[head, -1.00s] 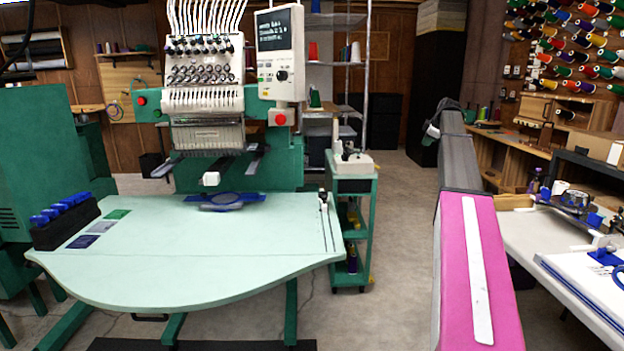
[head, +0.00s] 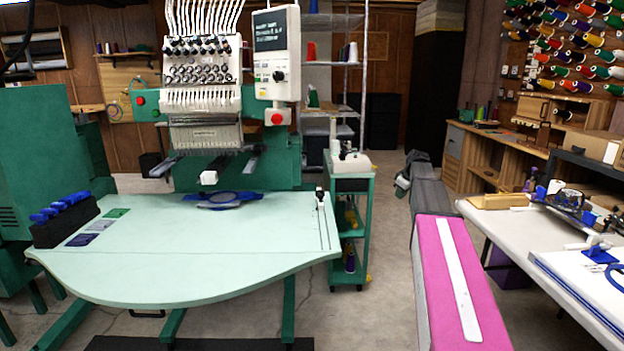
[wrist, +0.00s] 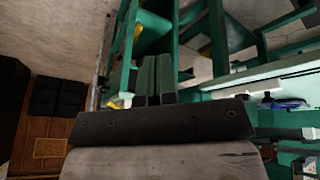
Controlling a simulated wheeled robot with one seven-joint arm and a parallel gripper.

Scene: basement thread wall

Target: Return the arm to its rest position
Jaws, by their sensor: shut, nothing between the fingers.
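My arm reaches forward from the lower right of the head view, with a pink link nearest and grey links beyond. The fingertips are too small to make out in the head view.
A green embroidery machine (head: 225,140) stands behind its pale table (head: 190,250) at left. Blue hooping gear (head: 575,205) lies on the white table. Thread cones (head: 575,45) cover the right wall. Open floor (head: 385,200) lies between cart and white table.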

